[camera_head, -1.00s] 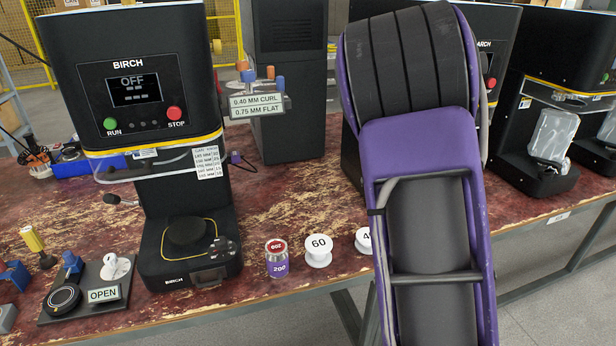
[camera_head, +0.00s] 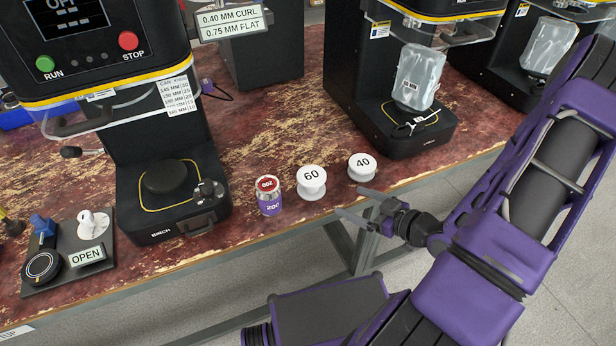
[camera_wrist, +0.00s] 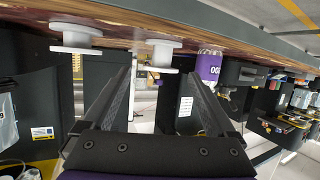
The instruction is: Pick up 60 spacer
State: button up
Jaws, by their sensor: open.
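The 60 spacer (camera_head: 311,182) is a white flanged spool, upright near the table's front edge, with "60" on its top. It also shows in the wrist view (camera_wrist: 162,57), where the scene is upside down, ahead between my finger ends. My gripper (camera_head: 355,203) is open and empty. It hangs just off the front edge, to the right of the 60 spacer and in front of the 40 spacer, fingers pointing left. It touches neither spacer.
A similar 40 spacer (camera_head: 362,167) stands right of the 60 spacer. A purple-and-silver can (camera_head: 268,196) stands close on its left. A black BIRCH machine (camera_head: 170,190) is further left, and another machine (camera_head: 420,125) stands behind. Bare tabletop lies behind the spacers.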

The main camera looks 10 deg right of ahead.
aim_at(318, 193)
jog(key=x, duration=0.8)
jog(key=r+b+x, duration=0.1)
jog(key=x, duration=0.3)
jog(key=shift+s+a, duration=0.1)
jog(key=shift+a, duration=0.2)
jog(key=shift+r+x, duration=0.25)
jog(key=shift+x, duration=1.1)
jog(key=shift+r+x, duration=0.2)
jog(key=shift+x, duration=1.2)
grip_shut()
